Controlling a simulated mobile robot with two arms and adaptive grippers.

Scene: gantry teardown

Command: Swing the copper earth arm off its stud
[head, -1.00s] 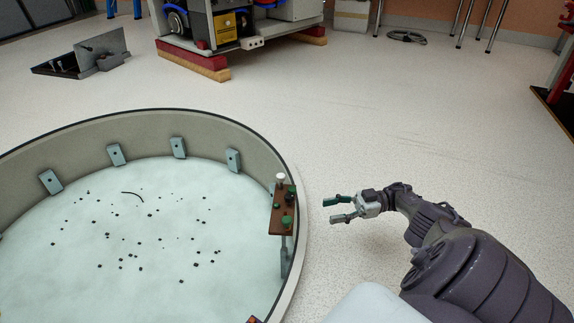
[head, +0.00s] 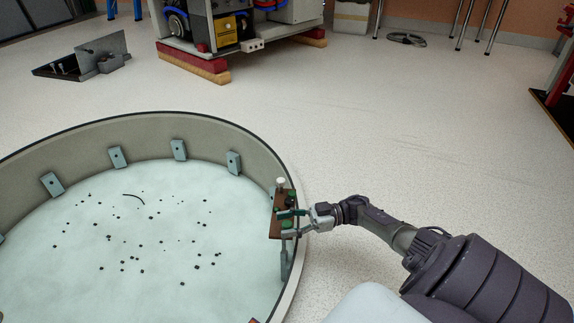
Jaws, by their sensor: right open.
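A copper-brown plate (head: 276,227) with green and dark knobs stands at the right inner wall of the round ring. A white-topped post (head: 281,182) rises at its far end. I cannot tell for sure which part is the earth arm and which its stud. My right gripper (head: 284,223) is open, with its fingers reaching left over the plate and partly hiding it and its knobs. Whether the fingers touch anything is not clear. My left gripper is not in view.
The round ring wall (head: 222,131) with pale blocks encloses a pale floor with scattered dark bits. A black-and-grey bracket (head: 85,58) lies at the back left. A machine on red and wooden blocks (head: 205,70) stands behind.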

